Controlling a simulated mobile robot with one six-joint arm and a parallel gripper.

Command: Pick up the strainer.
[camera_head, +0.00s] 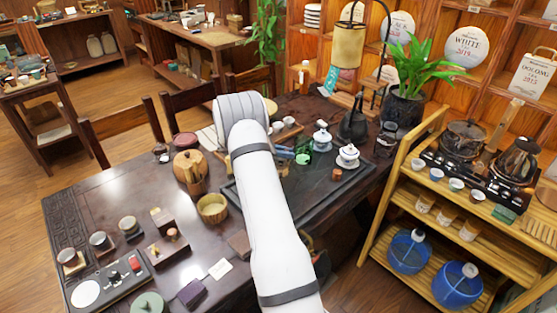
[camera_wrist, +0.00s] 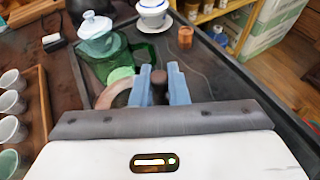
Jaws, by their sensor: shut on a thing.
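My gripper (camera_wrist: 160,88) is shut on a dark brown, handle-like piece (camera_wrist: 159,86), which I take to be part of the strainer. A tan curved rim (camera_wrist: 115,93) shows just left of the fingers. How it joins the brown piece is hidden by the fingers. A green glass vessel (camera_wrist: 105,66) stands just beyond, with a pale green round part. In the head view the blue fingers (camera_head: 284,152) show beside my white arm, over the dark tea tray (camera_head: 345,181), next to the green glass (camera_head: 303,151). I cannot tell whether the strainer is lifted.
A white lidded cup on a saucer (camera_head: 347,157) stands right of the green glass, and a lidded white bowl (camera_head: 322,138) stands behind it. A small brown cup (camera_wrist: 185,37) is on the tray. Several cups line a wooden holder (camera_wrist: 38,110) at left.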

